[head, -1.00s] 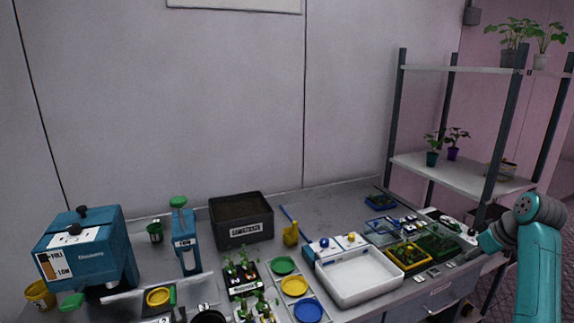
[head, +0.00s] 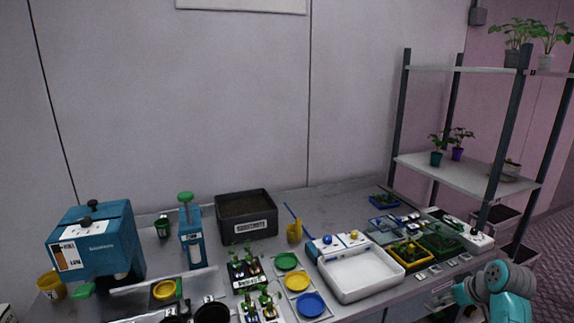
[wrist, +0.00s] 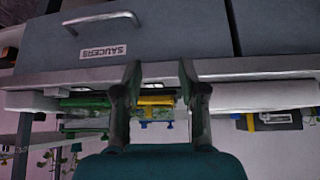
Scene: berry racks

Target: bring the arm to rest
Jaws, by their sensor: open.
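My arm (head: 509,302) is teal with a grey joint and shows at the bottom right of the head view, in front of the bench's right part. My gripper (wrist: 164,98) is open in the wrist view, with its two dark fingers apart and nothing between them. It is in front of the bench's front edge and a grey drawer (wrist: 165,45) labelled SAUCERS. The drawer looks shut and has a metal handle (wrist: 103,22). In the head view the gripper's fingertips are too small to make out clearly.
On the bench stand a white tray (head: 375,294), a dark soil box (head: 225,233), a teal machine (head: 112,240), coloured saucers (head: 297,281) and small plants. A shelf rack (head: 450,177) stands at the right.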

